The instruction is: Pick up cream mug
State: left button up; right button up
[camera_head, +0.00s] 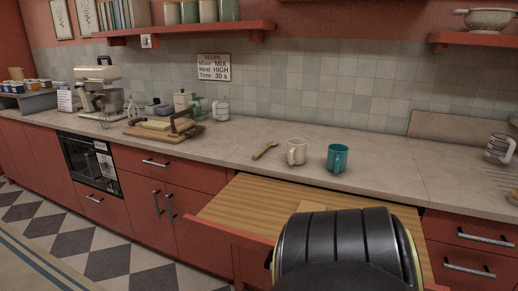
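The cream mug (297,150) stands upright on the grey-beige counter (237,145), close to its front edge. Its handle is toward the front. A teal mug (337,158) stands just to its right, with a small gap between them. A wooden spoon-like utensil (265,150) lies to its left. Neither of my grippers shows in the head view. A large black rounded part, likely mine, fills the bottom centre and hides what is behind it.
Below the mugs, a pulled-out red drawer (225,233) with a wood-coloured inside juts from the counter. A cutting board (160,132), a stand mixer (97,85) and jars are at left. Counter right of the teal mug is clear.

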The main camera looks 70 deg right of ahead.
aim_at(296, 147)
jog(key=i, duration=0.75)
jog(key=z, duration=3.45)
jog(key=k, duration=0.35)
jog(key=z, duration=0.05)
